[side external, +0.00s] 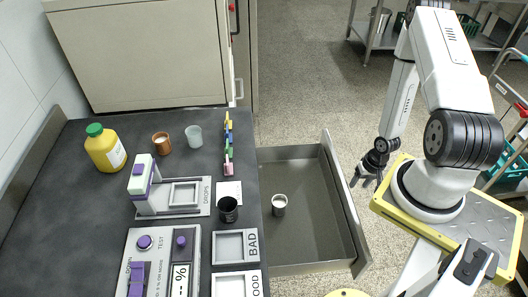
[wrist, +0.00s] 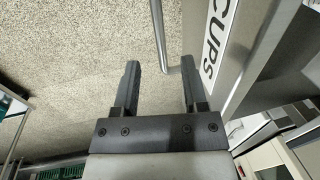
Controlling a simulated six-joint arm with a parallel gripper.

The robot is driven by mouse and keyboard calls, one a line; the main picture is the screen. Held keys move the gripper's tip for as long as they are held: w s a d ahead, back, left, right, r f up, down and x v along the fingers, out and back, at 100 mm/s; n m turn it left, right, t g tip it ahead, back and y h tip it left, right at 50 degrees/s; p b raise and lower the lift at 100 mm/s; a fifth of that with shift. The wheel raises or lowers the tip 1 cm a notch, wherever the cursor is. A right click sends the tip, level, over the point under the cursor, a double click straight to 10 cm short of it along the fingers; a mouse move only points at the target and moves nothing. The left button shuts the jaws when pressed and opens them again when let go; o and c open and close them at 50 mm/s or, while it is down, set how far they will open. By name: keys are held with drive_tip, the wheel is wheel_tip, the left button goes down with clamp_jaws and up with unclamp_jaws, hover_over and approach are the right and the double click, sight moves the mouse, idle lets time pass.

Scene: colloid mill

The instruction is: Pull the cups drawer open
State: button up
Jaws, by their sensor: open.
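The cups drawer (side external: 320,220) is pulled well out from the counter in the side view, with its grey inside showing. A light cup (side external: 279,205) stands in it near the counter side. My gripper (side external: 362,183) is just outside the drawer front (side external: 345,205), on its right. In the wrist view my gripper (wrist: 160,64) is open, its two dark fingers apart. The end of the metal bar handle (wrist: 160,35) shows between and just beyond the fingertips; no grip on it is visible. The CUPS label (wrist: 215,40) is on the drawer front to the right.
The dark counter (side external: 85,215) holds a yellow bottle (side external: 105,150), small cups, a dark cup (side external: 228,209), a DROPS stand (side external: 150,190), GOOD and BAD trays (side external: 235,246) and a control panel (side external: 140,270). Speckled floor (side external: 300,90) is clear behind the drawer.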

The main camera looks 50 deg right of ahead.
drive_tip(key=shift+s+d+r, duration=0.1)
drive_tip(key=shift+r, duration=0.6)
drive_tip(key=w+a+r+n+h, duration=0.25)
drive_tip(key=w+r+n, duration=0.25)
drive_tip(key=w+r, duration=0.8)
drive_tip(key=a+r+n+t, duration=0.1)
drive_tip(key=a+r+n, duration=0.3)
drive_tip(key=a+r, duration=1.1)
drive_tip(key=shift+a+r+y, duration=0.3)
drive_tip(key=shift+a+y, duration=0.15)
drive_tip(key=shift+a, duration=0.1)
